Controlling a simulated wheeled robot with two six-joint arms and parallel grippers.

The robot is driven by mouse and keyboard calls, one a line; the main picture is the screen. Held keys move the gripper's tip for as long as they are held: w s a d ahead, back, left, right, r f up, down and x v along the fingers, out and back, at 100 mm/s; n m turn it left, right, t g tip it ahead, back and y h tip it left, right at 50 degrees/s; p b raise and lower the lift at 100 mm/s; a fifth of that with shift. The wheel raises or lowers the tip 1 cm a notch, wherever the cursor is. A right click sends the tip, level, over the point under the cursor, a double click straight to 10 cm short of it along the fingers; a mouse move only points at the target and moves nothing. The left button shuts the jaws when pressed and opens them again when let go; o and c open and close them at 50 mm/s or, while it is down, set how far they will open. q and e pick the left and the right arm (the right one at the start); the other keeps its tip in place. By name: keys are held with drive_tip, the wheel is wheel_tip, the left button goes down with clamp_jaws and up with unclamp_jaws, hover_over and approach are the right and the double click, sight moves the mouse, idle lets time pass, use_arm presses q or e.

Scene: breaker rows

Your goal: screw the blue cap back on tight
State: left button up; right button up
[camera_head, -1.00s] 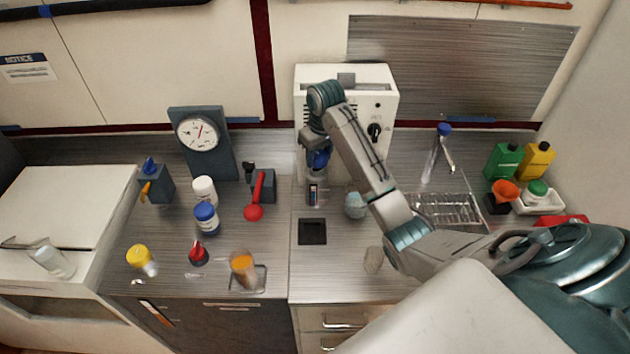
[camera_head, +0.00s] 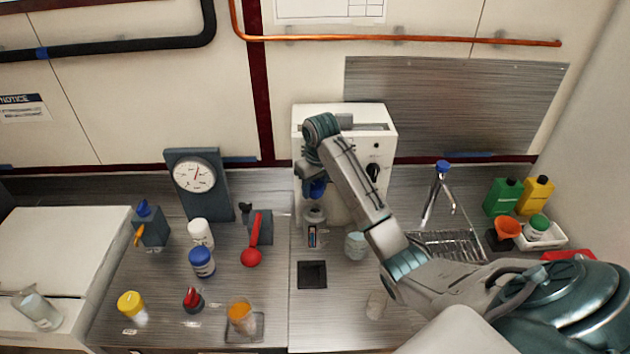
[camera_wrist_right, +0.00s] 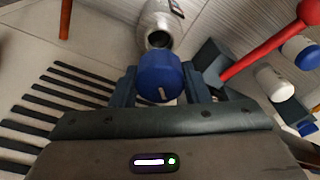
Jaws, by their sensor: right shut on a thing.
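My right gripper (camera_head: 314,180) is shut on a blue cap (camera_wrist_right: 160,76); the cap also shows in the head view (camera_head: 316,188). The gripper holds it above a grey bottle (camera_head: 314,216) with a label, which stands upright on the counter before the white machine. In the right wrist view the bottle (camera_wrist_right: 155,20) shows its dark open mouth just beyond the cap. The cap appears apart from the mouth. My left gripper is not in view.
The white machine (camera_head: 345,125) stands close behind the gripper. Left of the bottle are a red-handled tool (camera_head: 254,240), a white-capped jar (camera_head: 200,233) and a blue-lidded jar (camera_head: 202,262). A black square pad (camera_head: 312,274) lies in front. A pale blue item (camera_head: 355,245) stands right.

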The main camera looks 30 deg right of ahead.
sight(315, 196)
drive_tip(key=shift+f, duration=1.7)
drive_tip(key=shift+f, duration=1)
drive_tip(key=o, duration=1)
drive_tip(key=shift+o, duration=0.2)
drive_tip(key=shift+r, duration=0.1)
